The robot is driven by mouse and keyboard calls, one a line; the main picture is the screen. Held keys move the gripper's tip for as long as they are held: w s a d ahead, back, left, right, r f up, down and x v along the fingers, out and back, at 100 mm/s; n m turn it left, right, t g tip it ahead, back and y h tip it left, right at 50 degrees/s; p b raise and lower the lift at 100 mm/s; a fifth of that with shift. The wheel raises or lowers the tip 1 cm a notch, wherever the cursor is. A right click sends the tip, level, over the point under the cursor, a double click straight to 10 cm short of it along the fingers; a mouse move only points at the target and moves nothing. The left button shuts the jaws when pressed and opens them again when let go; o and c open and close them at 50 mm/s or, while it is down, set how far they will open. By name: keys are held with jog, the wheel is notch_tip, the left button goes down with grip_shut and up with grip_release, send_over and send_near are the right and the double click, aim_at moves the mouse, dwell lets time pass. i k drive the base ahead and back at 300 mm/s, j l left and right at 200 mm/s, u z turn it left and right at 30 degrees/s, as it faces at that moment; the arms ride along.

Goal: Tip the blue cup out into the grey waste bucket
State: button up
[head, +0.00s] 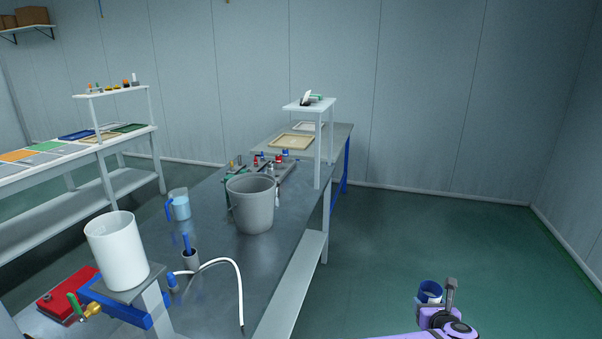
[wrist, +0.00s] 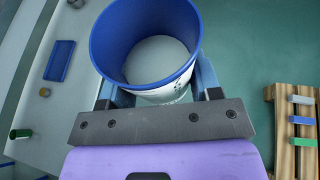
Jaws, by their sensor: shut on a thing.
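The blue cup (head: 430,291) is held upright by my gripper (head: 441,299) at the lower right of the head view. In the wrist view the same cup (wrist: 182,75) sits between the two fingers of my gripper (wrist: 158,84), which are shut on it. Its rim and inner wall are blue, and a pale grey round surface shows inside; I cannot tell whether it is contents or the bottom. The grey waste bucket (head: 250,208) stands on the metal bench, well to the left of the cup and farther off. Its inside bottom is hidden.
A raised shelf (head: 308,104) stands behind the bucket. The green floor (head: 430,235) at right is clear.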

aim_at(253, 204)
jog(key=i+z, duration=0.4)
jog(key=i, duration=0.55)
jog(key=i+u, duration=0.1)
jog(key=i, duration=0.25)
jog(key=i+l+u, duration=0.15)
jog(key=i, duration=0.2)
jog(key=i+l+u, duration=0.1)
jog(key=i+u, duration=0.25)
jog(key=i+l+u, duration=0.1)
jog(key=u, duration=0.25)
jog(key=i+l+u, duration=0.4)
jog(key=l+u, duration=0.25)
jog(key=i+l+u, duration=0.1)
jog(key=l+u, duration=0.55)
